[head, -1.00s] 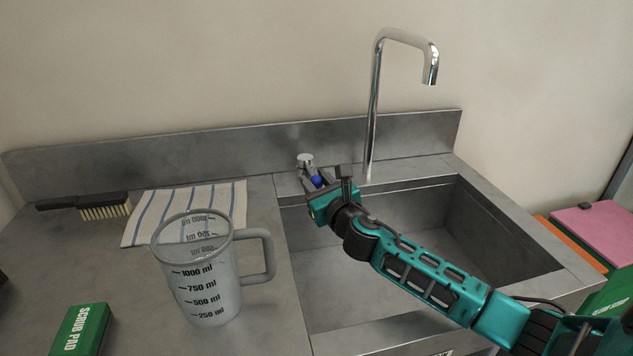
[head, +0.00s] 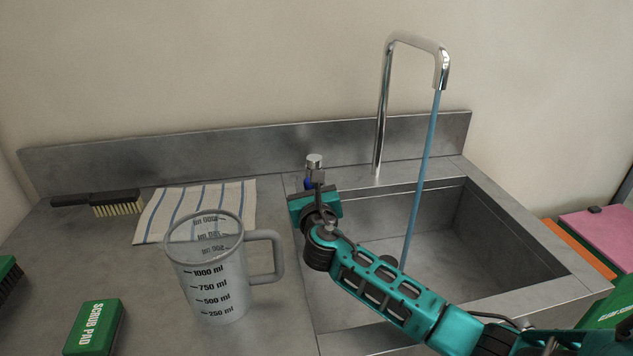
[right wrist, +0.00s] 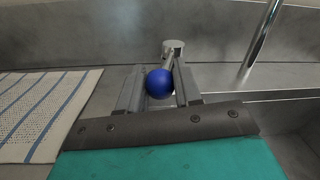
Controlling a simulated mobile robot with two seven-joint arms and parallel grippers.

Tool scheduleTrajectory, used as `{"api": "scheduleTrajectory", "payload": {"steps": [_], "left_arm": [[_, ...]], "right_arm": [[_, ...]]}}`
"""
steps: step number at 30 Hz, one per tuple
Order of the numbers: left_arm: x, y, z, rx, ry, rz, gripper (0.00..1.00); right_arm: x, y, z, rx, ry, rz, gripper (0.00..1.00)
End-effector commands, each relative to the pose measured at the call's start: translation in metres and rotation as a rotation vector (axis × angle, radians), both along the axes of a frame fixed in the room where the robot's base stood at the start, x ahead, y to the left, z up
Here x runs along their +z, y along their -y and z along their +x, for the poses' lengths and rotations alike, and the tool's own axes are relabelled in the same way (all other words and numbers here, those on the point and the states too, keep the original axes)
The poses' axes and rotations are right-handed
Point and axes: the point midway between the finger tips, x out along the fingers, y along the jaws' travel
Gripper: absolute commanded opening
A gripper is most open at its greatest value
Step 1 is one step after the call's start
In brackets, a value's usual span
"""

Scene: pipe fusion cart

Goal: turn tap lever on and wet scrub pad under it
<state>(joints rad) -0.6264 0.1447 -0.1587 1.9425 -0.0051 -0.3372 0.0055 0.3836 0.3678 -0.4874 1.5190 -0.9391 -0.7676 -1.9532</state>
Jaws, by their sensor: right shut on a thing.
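The tap spout (head: 441,72) arches over the sink at the back, and a blue stream of water (head: 423,165) runs from it into the basin. The tap lever has a blue ball knob (right wrist: 159,83) in front of a chrome post (head: 314,162). My right gripper (head: 314,187) is at the lever. In the right wrist view its fingers are shut on the blue knob. The green scrub pad (head: 94,327), lettered SCRUB PAD, lies on the counter at the front left, away from the water. My left gripper is not in view.
A clear measuring jug (head: 212,280) stands on the counter left of the sink (head: 460,240). A striped cloth (head: 160,212) and a brush (head: 115,203) lie behind it. A dark-bristled green item (head: 8,275) shows at the left edge. Pink and orange boards (head: 600,232) lie at right.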

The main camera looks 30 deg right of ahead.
Motion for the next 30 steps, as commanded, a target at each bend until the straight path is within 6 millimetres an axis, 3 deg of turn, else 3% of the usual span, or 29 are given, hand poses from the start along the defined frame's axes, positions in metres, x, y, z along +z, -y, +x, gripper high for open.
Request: {"api": "scheduleTrajectory", "payload": {"steps": [7,8,15,24,30], "left_arm": [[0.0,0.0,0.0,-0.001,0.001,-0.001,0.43],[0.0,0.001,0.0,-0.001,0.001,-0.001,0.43],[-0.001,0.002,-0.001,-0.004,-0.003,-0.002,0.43],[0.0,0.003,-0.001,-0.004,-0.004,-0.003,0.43],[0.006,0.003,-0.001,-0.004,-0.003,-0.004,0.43]], "right_arm": [[0.002,0.0,0.0,0.0,0.005,-0.002,0.0],[0.002,0.0,0.0,0.0,0.005,-0.002,0.35],[0.001,0.0,0.0,0.001,0.003,-0.001,0.57],[0.001,-0.001,-0.003,0.001,0.002,-0.001,0.57],[0.001,-0.009,-0.027,0.004,-0.001,0.0,0.57]]}}
